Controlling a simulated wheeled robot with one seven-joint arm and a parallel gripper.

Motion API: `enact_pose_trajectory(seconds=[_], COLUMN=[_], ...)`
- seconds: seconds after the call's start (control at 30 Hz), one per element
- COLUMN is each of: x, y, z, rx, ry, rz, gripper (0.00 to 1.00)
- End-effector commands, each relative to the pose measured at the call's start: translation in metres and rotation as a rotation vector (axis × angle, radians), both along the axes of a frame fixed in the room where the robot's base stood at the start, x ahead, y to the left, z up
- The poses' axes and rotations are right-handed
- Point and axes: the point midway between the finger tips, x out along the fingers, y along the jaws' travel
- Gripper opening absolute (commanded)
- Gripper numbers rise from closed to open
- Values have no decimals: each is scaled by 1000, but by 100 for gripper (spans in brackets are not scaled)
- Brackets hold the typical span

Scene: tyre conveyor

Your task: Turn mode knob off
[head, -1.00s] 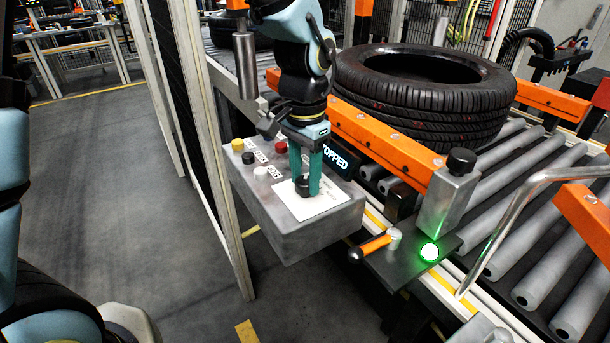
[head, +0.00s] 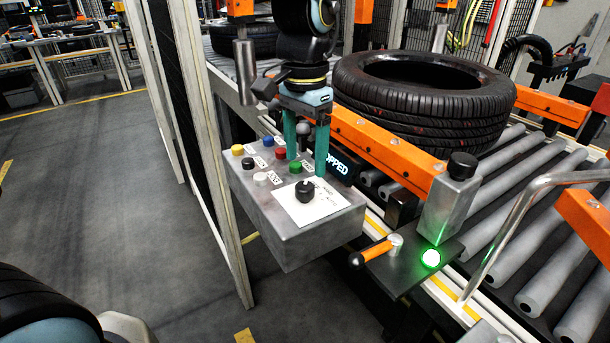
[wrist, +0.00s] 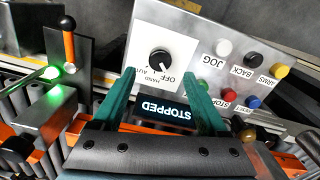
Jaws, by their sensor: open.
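The black mode knob (head: 305,191) stands on a white label plate on the grey control box (head: 290,238), and nothing covers it in the head view. In the wrist view the knob (wrist: 160,60) has a white pointer line, and the words OFF, HAND and AUTO are printed around it. The line seems to aim toward the OFF side, but I cannot tell exactly. My gripper (head: 306,168) is open and empty, with its green fingers above and behind the knob, apart from it. Its fingers also show in the wrist view (wrist: 160,98), either side of the STOPPED display.
Several coloured buttons, one green (head: 295,167), sit left of the knob. A STOPPED display (head: 338,167) is on the box's right. A roller conveyor with a large tyre (head: 425,105) and orange rails lies behind. A lever with an orange handle (head: 373,252) and a green lamp (head: 431,258) stand at right.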

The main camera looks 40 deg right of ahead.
Motion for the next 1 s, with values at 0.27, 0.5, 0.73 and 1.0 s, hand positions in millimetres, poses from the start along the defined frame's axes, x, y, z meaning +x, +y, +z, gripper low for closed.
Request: enact_pose_trajectory(seconds=[0.27, 0.5, 0.73, 1.0], x=[1, 0, 0, 9], y=[0, 0, 0, 7], z=[40, 47, 46, 43], rx=[-2, 0, 0, -2], ry=[-1, 0, 0, -1], rz=[2, 1, 1, 35], gripper=[76, 76, 76, 76])
